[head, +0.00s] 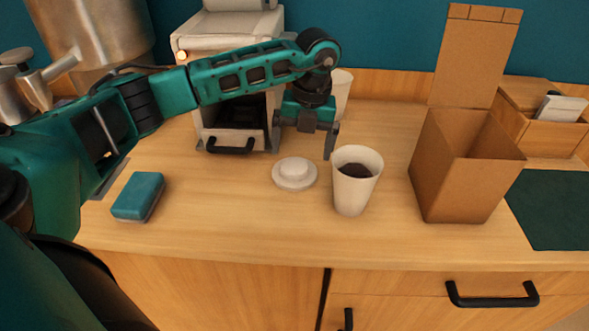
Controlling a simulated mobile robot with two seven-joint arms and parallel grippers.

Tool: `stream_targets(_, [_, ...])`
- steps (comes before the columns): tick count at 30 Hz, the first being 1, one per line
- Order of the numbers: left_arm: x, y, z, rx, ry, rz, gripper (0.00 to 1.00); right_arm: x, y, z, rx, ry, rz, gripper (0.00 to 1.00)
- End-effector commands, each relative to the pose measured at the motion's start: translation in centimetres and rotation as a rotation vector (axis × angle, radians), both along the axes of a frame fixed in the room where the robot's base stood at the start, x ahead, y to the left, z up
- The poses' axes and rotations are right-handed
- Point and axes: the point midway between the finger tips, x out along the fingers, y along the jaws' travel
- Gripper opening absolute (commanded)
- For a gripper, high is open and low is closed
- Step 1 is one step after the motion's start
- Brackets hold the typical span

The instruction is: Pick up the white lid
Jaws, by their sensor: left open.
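The white lid (295,174) lies flat on the wooden counter, raised in its middle. It is left of a white cup (353,188) with dark contents, with a small gap between them. My left gripper (303,146) points down just behind and above the lid, one finger on each side of it in the picture. Its fingers are apart and nothing shows between them. I cannot tell its exact height above the lid. My right gripper is not in view.
A teal sponge (138,196) lies at the left. A white machine (220,45) with a dark opening stands behind my left arm. Another white cup (341,90) stands behind the gripper. An open cardboard box (462,175) and a dark green mat (553,210) are at the right. The front counter is clear.

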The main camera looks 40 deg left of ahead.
Motion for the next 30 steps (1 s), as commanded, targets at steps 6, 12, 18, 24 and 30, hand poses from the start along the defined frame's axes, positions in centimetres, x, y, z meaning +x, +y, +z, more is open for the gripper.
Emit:
stream_targets(6, [0.0, 0.2, -3.4, 0.0, 0.004, 0.0, 1.0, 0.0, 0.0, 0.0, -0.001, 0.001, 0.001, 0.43])
stream_targets(12, [0.0, 0.3, -4.7, 0.0, 0.0, 0.0, 1.0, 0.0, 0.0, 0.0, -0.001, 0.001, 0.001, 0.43])
stream_targets(18, [0.0, 0.3, -4.7, 0.0, 0.0, 0.0, 0.99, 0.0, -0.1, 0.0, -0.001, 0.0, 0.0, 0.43])
stream_targets(24, [0.0, 0.3, -4.7, 0.0, 0.0, 0.0, 0.8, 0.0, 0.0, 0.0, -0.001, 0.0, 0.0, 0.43])
stream_targets(30, [0.0, 0.3, -4.7, 0.0, 0.0, 0.0, 0.61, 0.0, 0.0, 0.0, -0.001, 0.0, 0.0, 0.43])
